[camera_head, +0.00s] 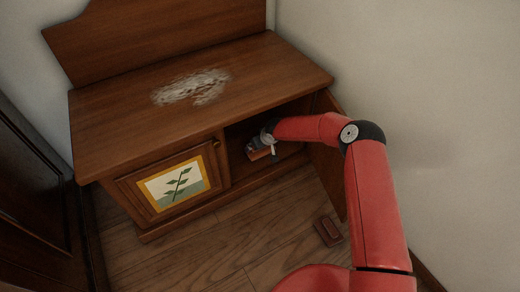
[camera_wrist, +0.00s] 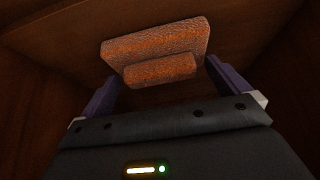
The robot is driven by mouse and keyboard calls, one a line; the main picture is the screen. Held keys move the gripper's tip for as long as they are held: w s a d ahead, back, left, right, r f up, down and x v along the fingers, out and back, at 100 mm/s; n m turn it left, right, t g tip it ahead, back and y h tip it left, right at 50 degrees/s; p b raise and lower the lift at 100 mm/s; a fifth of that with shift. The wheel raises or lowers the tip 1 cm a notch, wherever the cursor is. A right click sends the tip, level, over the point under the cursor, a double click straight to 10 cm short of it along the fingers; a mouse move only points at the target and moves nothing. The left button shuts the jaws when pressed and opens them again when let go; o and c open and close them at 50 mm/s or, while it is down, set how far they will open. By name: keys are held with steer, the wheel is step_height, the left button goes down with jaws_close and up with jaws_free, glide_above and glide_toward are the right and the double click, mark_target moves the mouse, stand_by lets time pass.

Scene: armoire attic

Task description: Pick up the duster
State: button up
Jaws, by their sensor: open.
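The duster (camera_wrist: 155,45) looks like an orange-brown block with a smaller raised block along one side. It is inside the open right compartment of the wooden cabinet, and its brown side shows in the head view (camera_head: 258,154). My gripper (camera_wrist: 161,72) is open inside the same compartment. In the wrist view its two purple fingers stand either side of the duster's smaller block, with the larger part beyond the fingertips. I cannot tell whether the fingers touch it. In the head view my gripper (camera_head: 268,143) is partly hidden in the shade.
The cabinet top (camera_head: 120,110) has a whitish dusty patch (camera_head: 190,87). The left door (camera_head: 178,185) with a leaf picture is shut. The right door (camera_head: 327,160) stands open beside my arm. A reddish-brown block (camera_head: 328,231) lies on the floor (camera_head: 230,250).

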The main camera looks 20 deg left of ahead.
steer(key=c, duration=1.1)
steer(key=shift+r, duration=0.1)
steer(key=shift+r, duration=0.5)
step_height(320, 180, up, 3)
steer(key=shift+f+p, duration=0.2)
steer(key=shift+p, duration=0.2)
steer(key=s+d+b, duration=0.1)
steer(key=s+d, duration=0.3)
steer(key=s+d+b, duration=0.1)
steer(key=s+d, duration=0.2)
steer(key=d, duration=0.2)
steer(key=s+d+b, duration=0.1)
steer(key=s+d, duration=0.3)
steer(key=shift+s+d+f, duration=0.1)
steer(key=shift+s+d, duration=0.25)
